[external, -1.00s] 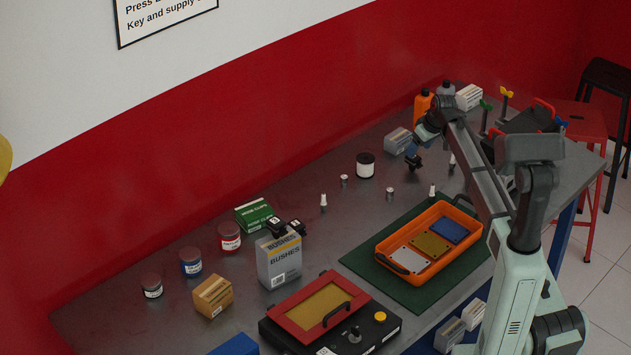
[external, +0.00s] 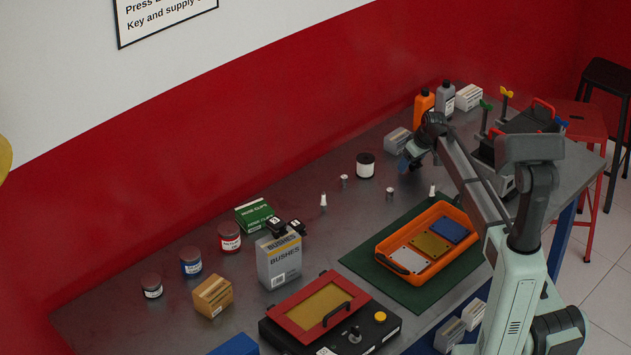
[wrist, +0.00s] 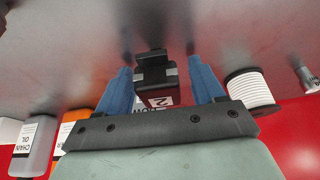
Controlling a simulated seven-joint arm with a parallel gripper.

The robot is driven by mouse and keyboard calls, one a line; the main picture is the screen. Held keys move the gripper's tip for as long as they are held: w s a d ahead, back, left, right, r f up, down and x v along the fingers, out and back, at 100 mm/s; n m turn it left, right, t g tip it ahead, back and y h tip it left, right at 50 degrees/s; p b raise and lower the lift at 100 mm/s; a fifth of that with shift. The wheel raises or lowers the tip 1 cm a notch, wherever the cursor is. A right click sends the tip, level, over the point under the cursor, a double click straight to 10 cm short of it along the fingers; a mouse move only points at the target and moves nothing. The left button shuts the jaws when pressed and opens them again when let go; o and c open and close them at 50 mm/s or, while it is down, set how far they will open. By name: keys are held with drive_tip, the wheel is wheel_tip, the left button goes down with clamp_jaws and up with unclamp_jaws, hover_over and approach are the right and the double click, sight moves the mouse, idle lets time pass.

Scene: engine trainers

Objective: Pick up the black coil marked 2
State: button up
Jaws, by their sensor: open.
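The black coil marked 2 (wrist: 154,72) is in the wrist view, with a white label showing a 2 on its side. It stands between the two blue fingers of my gripper (wrist: 159,66), with a visible gap on each side. The fingers are open and reach down past the coil's sides. In the external view my gripper (external: 406,163) is low at the far part of the bench, and the coil is hidden there behind the fingers.
A white spool with a black top (external: 366,165) stands left of my gripper. Spark plugs stand nearby. Two black coils (external: 286,227) rest by the bushes box (external: 279,260).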

drive_tip(key=shift+c, duration=0.5)
drive_tip(key=c, duration=1)
drive_tip(key=shift+r, duration=0.15)
drive_tip(key=shift+c, duration=0.2)
